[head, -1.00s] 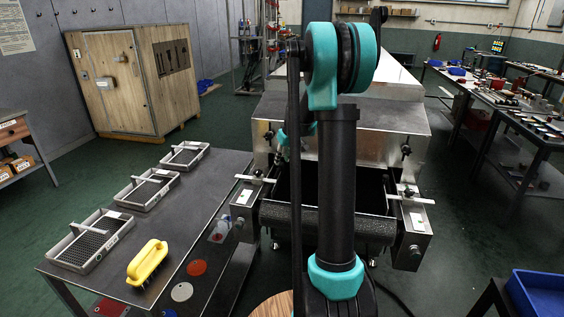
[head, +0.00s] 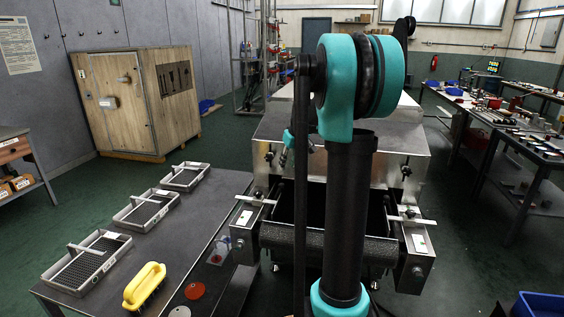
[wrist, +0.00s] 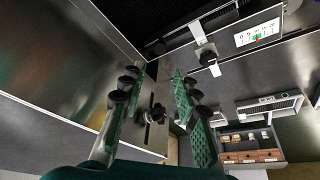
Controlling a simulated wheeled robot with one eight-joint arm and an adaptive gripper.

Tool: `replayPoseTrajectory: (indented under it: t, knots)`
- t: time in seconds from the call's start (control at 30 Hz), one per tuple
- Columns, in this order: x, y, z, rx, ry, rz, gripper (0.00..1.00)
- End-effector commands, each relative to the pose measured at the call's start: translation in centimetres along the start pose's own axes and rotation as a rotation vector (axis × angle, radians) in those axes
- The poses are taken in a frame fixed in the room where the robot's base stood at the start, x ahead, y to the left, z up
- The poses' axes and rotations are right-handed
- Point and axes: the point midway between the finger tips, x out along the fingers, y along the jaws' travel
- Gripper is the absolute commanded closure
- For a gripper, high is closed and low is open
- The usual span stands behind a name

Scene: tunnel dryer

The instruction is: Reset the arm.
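My gripper (wrist: 157,88) shows in the wrist view with its two green-padded fingers apart and nothing between them. Metal panels of the tunnel dryer and a black knob (wrist: 155,114) lie beyond the fingers. In the head view my arm stands upright in front of the dryer (head: 400,148), its teal elbow high in the picture. The gripper itself is hidden there behind the arm and cannot be made out.
The side table (head: 215,225) at left carries several wire trays (head: 88,262) and a yellow brush (head: 144,285). A wooden cabinet (head: 140,105) stands behind it. Cluttered benches (head: 500,125) and a blue bin (head: 540,305) are at right. Green floor is open between.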

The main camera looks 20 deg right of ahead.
Motion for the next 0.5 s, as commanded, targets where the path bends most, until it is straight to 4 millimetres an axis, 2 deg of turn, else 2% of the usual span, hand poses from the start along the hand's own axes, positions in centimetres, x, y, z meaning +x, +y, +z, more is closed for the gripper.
replayPoseTrajectory:
  t: [0.07, 0.17, 0.27, 0.5]
  knots:
    - [0.0, -0.7, 0.8, 0.005, -0.002, 0.002, 0.69]
    - [0.0, -2.5, 3.0, 0.025, -0.006, 0.008, 0.69]
    - [0.2, -5.3, 7.0, 0.058, -0.013, 0.021, 0.69]
    - [1.2, -12.2, 19.1, 0.157, -0.025, 0.059, 0.69]
